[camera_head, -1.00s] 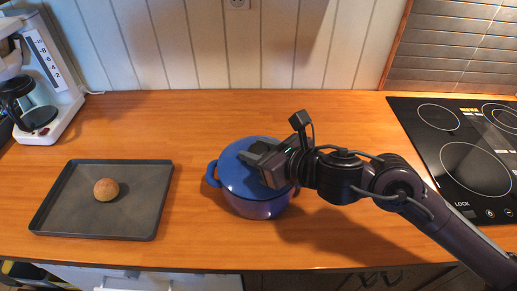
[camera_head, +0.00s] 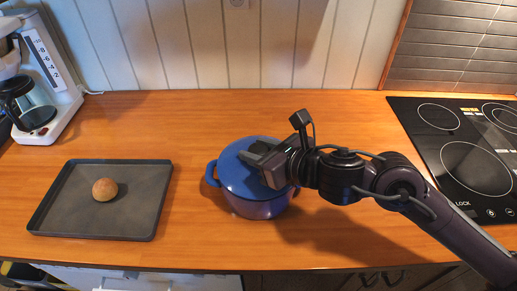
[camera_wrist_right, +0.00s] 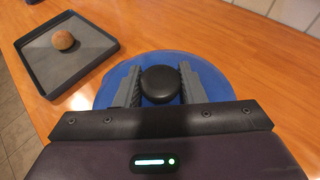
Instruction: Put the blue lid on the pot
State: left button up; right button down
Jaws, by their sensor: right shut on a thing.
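The blue pot (camera_head: 256,208) stands on the wooden counter, with a handle out to its left. The blue lid (camera_head: 236,173) sits over the pot's mouth and looks about level; my gripper hides part of its rim, so I cannot tell if it is fully seated. My right gripper (camera_head: 257,155) comes in from the right over the lid. In the right wrist view its fingers (camera_wrist_right: 160,86) are shut on the lid's black knob (camera_wrist_right: 160,82), with the blue lid (camera_wrist_right: 204,67) spread below. My left gripper is not in view.
A dark tray (camera_head: 135,215) with a round brown bun (camera_head: 105,189) lies to the left. A coffee maker (camera_head: 45,85) stands at the back left, and a black cooktop (camera_head: 465,150) is at the right. The counter behind the pot is clear.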

jog(key=shift+f+b, duration=0.3)
jog(key=shift+b, duration=0.25)
dwell(0.7)
jog(key=c, duration=0.8)
grip_release()
jog(key=shift+c, duration=0.2)
jog(key=shift+f, duration=0.1)
jog(key=shift+b+v, duration=0.45)
jog(key=shift+v, duration=3.5)
